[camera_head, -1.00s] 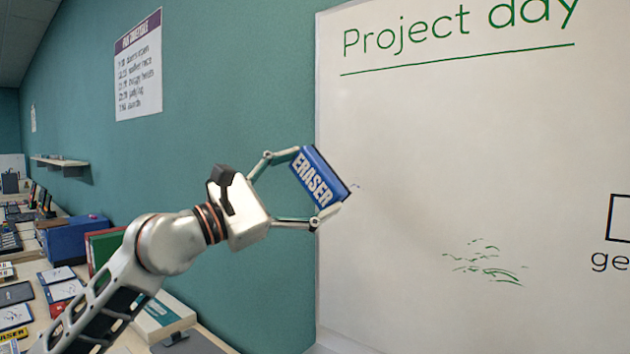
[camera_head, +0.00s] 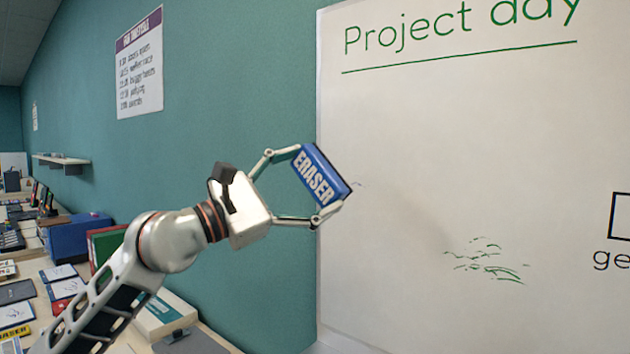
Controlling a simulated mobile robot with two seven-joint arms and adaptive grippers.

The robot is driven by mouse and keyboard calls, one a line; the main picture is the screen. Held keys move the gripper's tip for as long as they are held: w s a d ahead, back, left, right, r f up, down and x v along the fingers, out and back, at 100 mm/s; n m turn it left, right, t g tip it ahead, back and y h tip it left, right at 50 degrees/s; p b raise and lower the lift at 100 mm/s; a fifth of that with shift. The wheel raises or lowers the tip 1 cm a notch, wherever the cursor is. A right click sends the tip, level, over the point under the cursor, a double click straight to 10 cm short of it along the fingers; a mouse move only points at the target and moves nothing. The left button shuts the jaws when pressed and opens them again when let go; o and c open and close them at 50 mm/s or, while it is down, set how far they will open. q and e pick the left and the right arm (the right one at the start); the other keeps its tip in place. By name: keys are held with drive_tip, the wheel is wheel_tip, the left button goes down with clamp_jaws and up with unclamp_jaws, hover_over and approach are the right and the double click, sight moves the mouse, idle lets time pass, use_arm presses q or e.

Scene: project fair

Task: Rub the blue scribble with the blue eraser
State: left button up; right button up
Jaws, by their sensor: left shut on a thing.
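My left gripper (camera_head: 317,183) is shut on the blue eraser (camera_head: 321,174), which has white lettering reading "ERASER". The eraser is tilted and overlaps the left edge of the whiteboard (camera_head: 430,140) in the picture. I cannot tell whether it touches the board. A small faint bluish mark (camera_head: 357,184) shows just right of the eraser; the eraser may hide more of it. My right gripper is not in view.
Broken green strokes (camera_head: 486,262) are lower on the board. A green underlined "Project day" heading (camera_head: 460,28) is at the top. A cluttered table (camera_head: 40,318) is at lower left, with a blue box (camera_head: 68,237). A shelf (camera_head: 62,160) and poster (camera_head: 139,65) are on the wall.

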use_arm(q)
drive_tip(key=shift+w+d+f, duration=0.1)
drive_tip(key=shift+w+d, duration=0.15)
drive_tip(key=shift+w, duration=0.05)
drive_tip(key=w+d, duration=0.2)
drive_tip(key=w, duration=0.1)
drive_tip(key=shift+d+f+b, duration=0.1)
drive_tip(key=shift+f+b, duration=0.25)
drive_tip(key=shift+f, duration=0.05)
drive_tip(key=shift+w+d+f, duration=0.2)
drive_tip(key=shift+w+d, duration=0.5)
drive_tip(key=shift+w, duration=0.15)
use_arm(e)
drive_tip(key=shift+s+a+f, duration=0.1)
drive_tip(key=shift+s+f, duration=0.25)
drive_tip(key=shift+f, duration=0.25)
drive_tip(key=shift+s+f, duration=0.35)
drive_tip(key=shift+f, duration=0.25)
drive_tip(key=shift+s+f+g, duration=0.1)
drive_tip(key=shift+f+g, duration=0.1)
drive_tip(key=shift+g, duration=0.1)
use_arm(q)
drive_tip(key=shift+w+d+b, duration=0.25)
drive_tip(key=shift+w+b, duration=0.1)
drive_tip(key=shift+w, duration=0.1)
drive_tip(key=shift+w+d, duration=0.35)
drive_tip(key=shift+w, duration=0.05)
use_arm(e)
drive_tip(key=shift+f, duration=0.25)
